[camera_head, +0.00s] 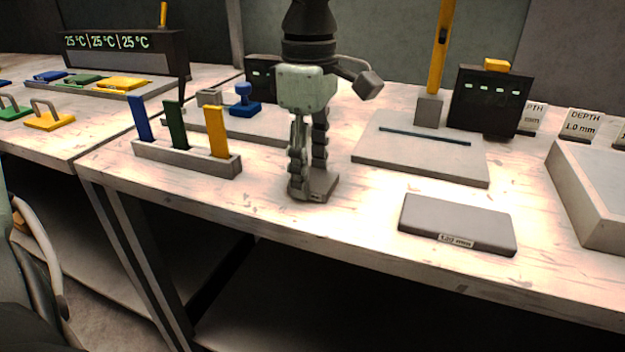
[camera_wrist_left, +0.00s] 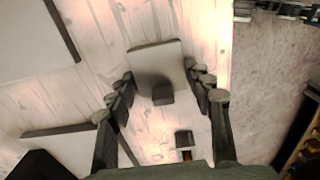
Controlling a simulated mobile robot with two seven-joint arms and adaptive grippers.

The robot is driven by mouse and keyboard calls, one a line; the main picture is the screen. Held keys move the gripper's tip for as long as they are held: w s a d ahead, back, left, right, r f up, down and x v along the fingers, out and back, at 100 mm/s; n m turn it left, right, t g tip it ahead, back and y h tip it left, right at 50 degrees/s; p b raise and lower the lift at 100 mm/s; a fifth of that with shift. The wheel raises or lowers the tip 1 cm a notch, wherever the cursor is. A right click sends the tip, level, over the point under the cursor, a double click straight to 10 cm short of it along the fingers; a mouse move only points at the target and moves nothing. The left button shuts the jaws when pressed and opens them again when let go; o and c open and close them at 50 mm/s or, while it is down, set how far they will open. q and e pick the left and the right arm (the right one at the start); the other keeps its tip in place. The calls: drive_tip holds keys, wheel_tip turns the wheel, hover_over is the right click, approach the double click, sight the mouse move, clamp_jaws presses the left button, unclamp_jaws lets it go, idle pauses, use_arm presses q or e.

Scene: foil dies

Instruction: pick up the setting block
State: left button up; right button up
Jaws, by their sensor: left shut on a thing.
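My left gripper (camera_head: 312,180) points down over the front part of the bench and is shut on a small grey block (camera_head: 323,186). The block, seemingly the setting block, also shows between the fingers in the left wrist view (camera_wrist_left: 157,60), as a flat grey plate with a small darker raised piece. The fingers (camera_wrist_left: 162,80) stand at its two sides and hide part of it in the head view. I cannot tell whether it touches the bench. My right gripper is in neither view.
A grey slab marked 1.20 mm (camera_head: 457,222) lies to the right. A rack (camera_head: 190,158) with blue, green and yellow slats stands left. A slotted grey plate (camera_head: 425,158) and a blue-handled stamp (camera_head: 244,103) are behind. A pale box (camera_head: 597,215) is far right.

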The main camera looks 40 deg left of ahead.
use_arm(q)
drive_tip(key=c, duration=0.5)
